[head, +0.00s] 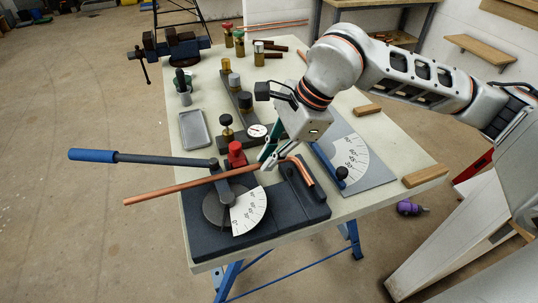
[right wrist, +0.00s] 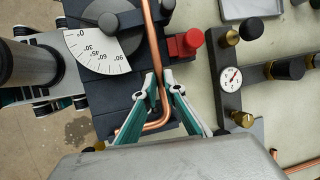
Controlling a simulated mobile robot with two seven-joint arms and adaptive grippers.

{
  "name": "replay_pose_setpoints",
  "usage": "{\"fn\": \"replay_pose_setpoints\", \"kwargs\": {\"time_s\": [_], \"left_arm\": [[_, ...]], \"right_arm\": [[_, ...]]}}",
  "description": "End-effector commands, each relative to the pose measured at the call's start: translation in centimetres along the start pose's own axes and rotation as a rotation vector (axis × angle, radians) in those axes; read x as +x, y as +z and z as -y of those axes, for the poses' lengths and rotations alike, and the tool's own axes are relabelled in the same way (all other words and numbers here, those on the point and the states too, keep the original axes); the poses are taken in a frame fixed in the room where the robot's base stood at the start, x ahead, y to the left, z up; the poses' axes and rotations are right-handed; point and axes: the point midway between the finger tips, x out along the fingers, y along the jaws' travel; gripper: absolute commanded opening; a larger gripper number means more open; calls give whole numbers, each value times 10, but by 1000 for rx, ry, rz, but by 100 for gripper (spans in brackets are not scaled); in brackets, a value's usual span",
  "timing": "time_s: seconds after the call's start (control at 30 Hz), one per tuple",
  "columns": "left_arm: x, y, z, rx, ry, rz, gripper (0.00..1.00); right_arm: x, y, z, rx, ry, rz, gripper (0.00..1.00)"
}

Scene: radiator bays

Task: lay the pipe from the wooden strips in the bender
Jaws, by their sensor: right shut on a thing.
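The copper pipe (head: 160,192) has a bend near its right end and lies across, or just above, the dark bender (head: 285,215); I cannot tell if it touches. My right gripper (head: 268,160) is shut on the pipe short of the bend. In the right wrist view its fingertips (right wrist: 160,82) close around the pipe (right wrist: 150,28). The bender's white angle scale (head: 248,210) is beside the pipe. Two wooden strips (head: 425,176) (head: 368,109) lie bare on the right.
The bender's blue-handled lever (head: 140,158) sticks out left over the table edge. A red block (head: 237,155) stands behind the pipe. A gauge block (head: 257,131), a grey tray (head: 194,129) and a flat angle plate (head: 350,160) lie around. Table (head: 400,145) is partly clear on the right.

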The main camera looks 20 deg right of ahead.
Motion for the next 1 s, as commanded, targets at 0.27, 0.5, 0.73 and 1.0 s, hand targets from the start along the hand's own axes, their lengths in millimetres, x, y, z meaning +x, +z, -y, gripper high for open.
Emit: {"fn": "replay_pose_setpoints", "kwargs": {"time_s": [0.27,0.5,0.73,1.0], "left_arm": [[1,5,-2,-1,2,4,40],[2,9,-3,-2,3,8,40],[3,12,-4,-3,4,12,40],[3,12,-3,-2,4,12,40]], "right_arm": [[6,-3,-1,0,0,0,0],[11,-5,-3,0,1,0,0],[15,-6,-3,0,0,0,0],[14,-6,-3,0,0,0,0]]}}
